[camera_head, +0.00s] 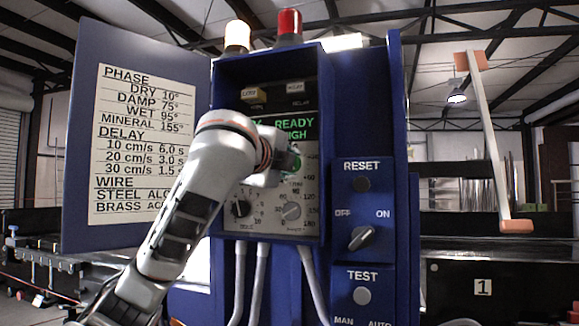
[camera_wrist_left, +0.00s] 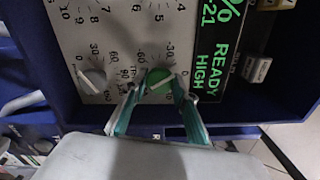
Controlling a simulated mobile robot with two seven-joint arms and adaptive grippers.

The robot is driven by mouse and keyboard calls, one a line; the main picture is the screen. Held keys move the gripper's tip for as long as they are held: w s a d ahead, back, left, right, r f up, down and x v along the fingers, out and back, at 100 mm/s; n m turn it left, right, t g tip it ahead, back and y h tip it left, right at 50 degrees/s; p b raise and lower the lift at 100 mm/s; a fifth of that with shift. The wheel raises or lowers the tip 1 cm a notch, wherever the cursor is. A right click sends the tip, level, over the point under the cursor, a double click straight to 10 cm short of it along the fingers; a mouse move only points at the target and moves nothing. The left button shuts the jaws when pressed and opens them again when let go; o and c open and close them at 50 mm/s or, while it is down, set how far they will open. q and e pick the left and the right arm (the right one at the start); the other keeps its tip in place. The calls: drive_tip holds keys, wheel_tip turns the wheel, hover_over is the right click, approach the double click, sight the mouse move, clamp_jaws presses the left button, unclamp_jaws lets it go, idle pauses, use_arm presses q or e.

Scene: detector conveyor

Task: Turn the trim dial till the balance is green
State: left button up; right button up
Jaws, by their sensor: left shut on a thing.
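The trim dial (camera_wrist_left: 160,79) is a round green knob with a pale pointer bar, set in the pale control panel (camera_head: 270,221). The fingers of my left gripper (camera_wrist_left: 158,92) are shut on it, one on each side. In the head view my left gripper (camera_head: 287,165) covers most of that dial. The dark display (camera_wrist_left: 214,55) shows green text with a percent sign, "21", "READY" and "HIGH"; in the head view my wrist hides part of it. My right gripper is not in view.
A phase dial (camera_head: 291,211) and a black dial (camera_head: 241,208) sit below my gripper. RESET (camera_head: 362,184), an OFF/ON switch (camera_head: 361,238) and TEST (camera_head: 362,296) are at right. The open door (camera_head: 125,235) carries a settings chart (camera_head: 140,140). Cables hang beneath the panel.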

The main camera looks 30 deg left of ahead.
use_arm(q)
drive_tip(key=n+b, duration=0.2)
drive_tip(key=n, duration=0.6)
drive_tip(key=shift+n, duration=0.4)
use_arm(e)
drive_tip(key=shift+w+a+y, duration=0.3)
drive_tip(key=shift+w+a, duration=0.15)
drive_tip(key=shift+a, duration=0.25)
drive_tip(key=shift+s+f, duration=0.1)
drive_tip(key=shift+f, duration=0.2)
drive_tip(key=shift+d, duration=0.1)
use_arm(q)
drive_tip(key=o, duration=1.1)
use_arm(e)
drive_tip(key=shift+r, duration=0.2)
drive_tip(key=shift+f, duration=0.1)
